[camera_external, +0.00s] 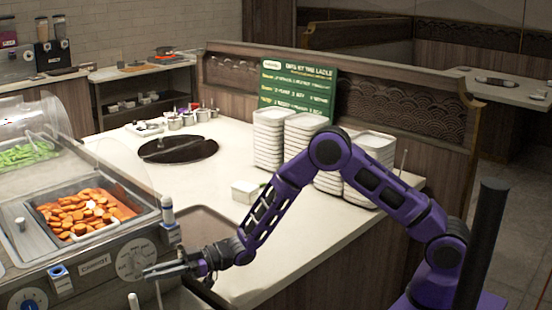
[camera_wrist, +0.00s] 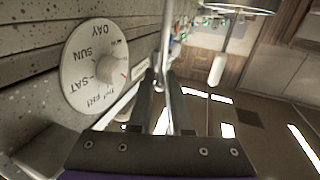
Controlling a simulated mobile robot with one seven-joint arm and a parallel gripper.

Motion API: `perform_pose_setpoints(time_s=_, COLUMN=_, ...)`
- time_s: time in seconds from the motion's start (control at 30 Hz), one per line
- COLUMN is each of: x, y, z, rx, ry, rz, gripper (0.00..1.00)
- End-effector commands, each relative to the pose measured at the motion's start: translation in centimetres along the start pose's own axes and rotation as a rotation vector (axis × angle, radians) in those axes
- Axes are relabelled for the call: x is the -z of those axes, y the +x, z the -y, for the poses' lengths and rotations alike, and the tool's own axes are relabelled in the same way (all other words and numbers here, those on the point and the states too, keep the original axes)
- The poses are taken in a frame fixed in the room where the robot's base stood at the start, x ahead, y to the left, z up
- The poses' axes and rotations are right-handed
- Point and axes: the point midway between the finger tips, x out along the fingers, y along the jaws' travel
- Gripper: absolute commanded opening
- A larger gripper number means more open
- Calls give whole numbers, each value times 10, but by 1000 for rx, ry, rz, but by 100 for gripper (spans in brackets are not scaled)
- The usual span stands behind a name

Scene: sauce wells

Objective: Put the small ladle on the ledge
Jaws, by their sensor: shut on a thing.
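My gripper (camera_external: 160,268) is in front of the food station's front panel, beside its round dial (camera_external: 132,262). In the wrist view my gripper (camera_wrist: 161,82) is shut on a thin metal rod, which I take for the small ladle's handle (camera_wrist: 167,38); it runs away from the fingertips. The ladle's bowl cannot be made out. Which surface is the ledge is unclear; the station's front edge (camera_external: 100,247) runs above the dial.
The pale counter (camera_external: 225,175) holds a black round inset (camera_external: 178,150), stacked white dishes (camera_external: 268,140) and a small white box (camera_external: 246,190). Another white handle shows in the wrist view (camera_wrist: 218,68).

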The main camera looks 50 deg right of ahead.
Motion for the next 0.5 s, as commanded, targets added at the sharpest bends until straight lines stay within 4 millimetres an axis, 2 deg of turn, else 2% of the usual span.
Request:
perform_pose_setpoints(time_s=0.23, x=-5, y=0, z=0, rx=0, ry=0, rz=-1, gripper=0)
perform_pose_setpoints(time_s=0.27, x=-3, y=0, z=0, rx=1, ry=0, rz=0, gripper=22)
perform_pose_setpoints(time_s=0.3, x=-3, y=0, z=0, rx=1, ry=0, rz=0, gripper=29)
perform_pose_setpoints(time_s=0.4, x=-3, y=0, z=0, rx=1, ry=1, rz=0, gripper=47)
perform_pose_setpoints(time_s=0.5, x=-3, y=0, z=0, rx=0, ry=1, rz=0, gripper=47)
